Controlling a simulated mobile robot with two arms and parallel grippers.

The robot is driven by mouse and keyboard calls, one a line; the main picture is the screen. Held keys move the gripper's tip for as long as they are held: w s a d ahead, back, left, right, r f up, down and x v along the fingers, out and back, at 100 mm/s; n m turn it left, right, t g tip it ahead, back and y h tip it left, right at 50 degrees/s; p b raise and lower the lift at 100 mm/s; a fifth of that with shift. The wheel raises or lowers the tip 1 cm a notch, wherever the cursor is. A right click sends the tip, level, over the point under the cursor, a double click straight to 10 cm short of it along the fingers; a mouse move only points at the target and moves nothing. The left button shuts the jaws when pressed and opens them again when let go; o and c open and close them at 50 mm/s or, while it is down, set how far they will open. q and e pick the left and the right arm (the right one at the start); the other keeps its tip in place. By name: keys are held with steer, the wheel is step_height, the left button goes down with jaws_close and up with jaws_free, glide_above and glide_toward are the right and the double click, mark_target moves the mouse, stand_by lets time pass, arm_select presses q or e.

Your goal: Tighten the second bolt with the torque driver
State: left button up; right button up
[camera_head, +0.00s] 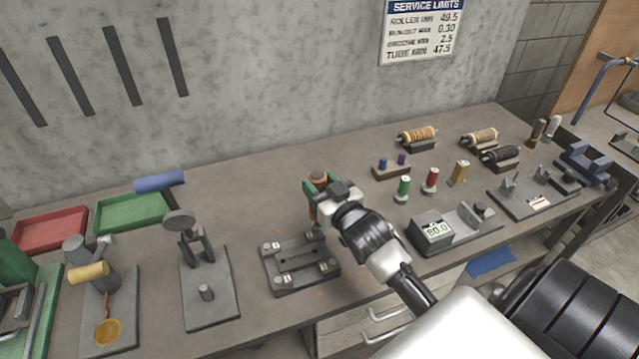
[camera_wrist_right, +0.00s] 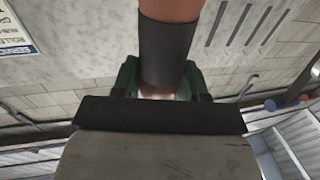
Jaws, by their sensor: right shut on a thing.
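My right gripper (camera_head: 318,192) has green fingers and is shut on the torque driver (camera_head: 318,175), which has an orange-brown handle. The driver stands roughly upright above the back right corner of a grey bolt plate (camera_head: 298,259). In the right wrist view, the driver's dark collar (camera_wrist_right: 167,55) sits between the green fingers (camera_wrist_right: 158,80). The plate has small corner blocks with white labels and a dark slotted bar in the middle. The driver's tip is close to the back right corner; I cannot tell whether it touches a bolt there. My left gripper is not in view.
A grey stand (camera_head: 207,300) is left of the plate. A torque display (camera_head: 436,232) reading about 80.0 stands to the right. Green, red and yellow small items (camera_head: 431,180) are behind it. Red and green trays (camera_head: 130,212) are at the left. Bench front edge is near the plate.

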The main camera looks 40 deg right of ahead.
steer(key=shift+f, duration=0.25)
stand_by(0.4)
stand_by(0.8)
steer(key=shift+f+p, duration=0.15)
steer(key=shift+p, duration=0.3)
steer(key=shift+r+p, duration=0.7)
steer(key=shift+r, duration=0.05)
steer(key=shift+r+p, duration=2.15)
steer(key=shift+r, duration=0.25)
